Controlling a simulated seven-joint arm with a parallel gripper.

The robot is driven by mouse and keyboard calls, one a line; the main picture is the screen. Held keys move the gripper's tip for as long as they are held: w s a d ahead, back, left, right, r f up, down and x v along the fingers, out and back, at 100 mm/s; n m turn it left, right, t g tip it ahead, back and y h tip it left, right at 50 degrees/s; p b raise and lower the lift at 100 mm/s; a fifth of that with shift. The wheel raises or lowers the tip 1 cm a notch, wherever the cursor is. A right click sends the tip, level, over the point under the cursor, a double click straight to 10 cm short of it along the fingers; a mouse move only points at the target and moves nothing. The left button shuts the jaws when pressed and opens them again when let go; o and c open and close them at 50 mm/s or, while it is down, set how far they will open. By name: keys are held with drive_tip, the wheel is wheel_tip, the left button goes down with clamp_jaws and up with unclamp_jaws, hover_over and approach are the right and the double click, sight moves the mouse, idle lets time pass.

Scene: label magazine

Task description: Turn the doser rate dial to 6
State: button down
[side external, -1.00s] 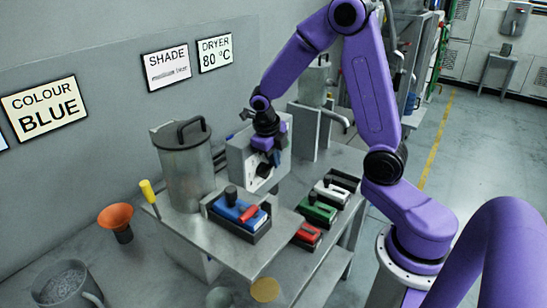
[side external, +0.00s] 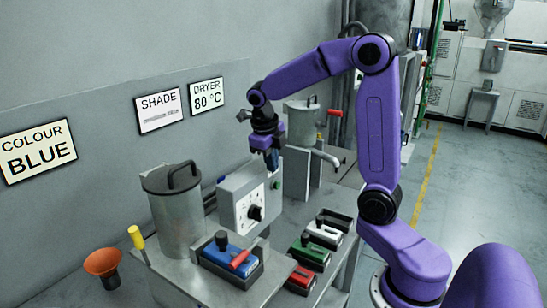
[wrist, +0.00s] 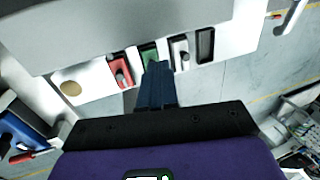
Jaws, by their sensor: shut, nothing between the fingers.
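The doser is a grey box (side external: 233,191) with a white dial plate on its front and a black knob (side external: 256,213) standing out from it. The marks are too small to read, and I cannot tell which number the knob points at. My gripper (side external: 271,168) is above the box's far top edge, higher than the knob and apart from it. Its dark blue fingers (wrist: 156,82) are together in the wrist view, with nothing between them. The knob does not show clearly in the wrist view.
A lidded metal canister (side external: 177,210) stands left of the doser. A blue cartridge (side external: 222,252) lies in a tray in front. Red (side external: 301,277), green (side external: 309,254) and white (side external: 323,234) cartridges stand lower right. A yellow-handled tool (side external: 136,238) and an orange funnel (side external: 102,263) are at left.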

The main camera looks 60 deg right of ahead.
drive_tip(key=h, duration=0.1)
approach(259, 211)
drive_tip(key=x, duration=0.4)
drive_tip(key=a+x, duration=0.1)
drive_tip(key=x, duration=0.1)
drive_tip(key=shift+f, duration=0.6)
drive_tip(key=shift+d+r, duration=0.25)
drive_tip(key=shift+d, duration=0.25)
idle(0.6)
drive_tip(key=shift+d+r, duration=0.15)
drive_tip(key=shift+d, duration=0.5)
drive_tip(key=shift+d+f+y, duration=0.25)
drive_tip(key=shift+d+y, duration=0.1)
drive_tip(key=shift+d, duration=0.35)
drive_tip(key=shift+d+f+y, duration=0.25)
drive_tip(key=shift+d+y, duration=0.15)
drive_tip(key=shift+d, duration=0.3)
drive_tip(key=shift+d+f+y, duration=0.25)
drive_tip(key=shift+d+y, duration=0.1)
drive_tip(key=shift+d, duration=0.35)
